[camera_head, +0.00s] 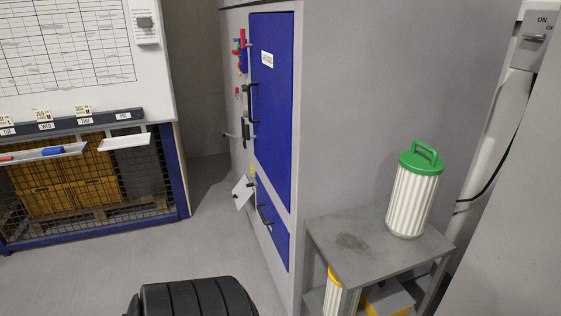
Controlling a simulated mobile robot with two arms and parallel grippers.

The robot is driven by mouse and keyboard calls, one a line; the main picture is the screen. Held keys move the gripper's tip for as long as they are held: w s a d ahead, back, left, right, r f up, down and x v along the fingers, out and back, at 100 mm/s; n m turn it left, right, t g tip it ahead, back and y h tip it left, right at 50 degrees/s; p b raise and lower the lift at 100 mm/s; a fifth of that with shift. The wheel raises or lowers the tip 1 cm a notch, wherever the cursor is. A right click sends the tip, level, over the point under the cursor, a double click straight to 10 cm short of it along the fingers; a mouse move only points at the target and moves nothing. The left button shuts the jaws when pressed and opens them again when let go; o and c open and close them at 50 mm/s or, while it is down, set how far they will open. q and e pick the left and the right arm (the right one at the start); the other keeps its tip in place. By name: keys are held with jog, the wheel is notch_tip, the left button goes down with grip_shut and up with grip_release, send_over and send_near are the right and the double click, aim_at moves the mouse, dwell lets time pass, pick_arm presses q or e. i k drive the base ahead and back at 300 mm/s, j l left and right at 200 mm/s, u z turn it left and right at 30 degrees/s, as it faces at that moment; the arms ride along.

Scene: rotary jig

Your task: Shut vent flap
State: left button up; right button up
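I cannot make out for certain which part is the vent flap. A tall grey cabinet (395,75) has a large blue upper door (273,110) and a smaller blue lower panel (272,225), each with a dark handle. Both look flush with the cabinet front, which I see at a steep angle. A small white plate or tag (242,192) sits tilted out from the front, left of the lower panel. Neither of my grippers is in view.
A grey stand (325,232) at the cabinet's right side holds a white ribbed canister with a green lid (412,195); a yellow-topped one (333,292) is below. A mesh cage (100,190) under a whiteboard (65,45) stands left. Floor (205,235) between is clear.

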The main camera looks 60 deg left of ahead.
aim_at(241, 194)
jog(key=u, duration=2.45)
jog(key=i+u, duration=0.4)
jog(key=i, duration=1)
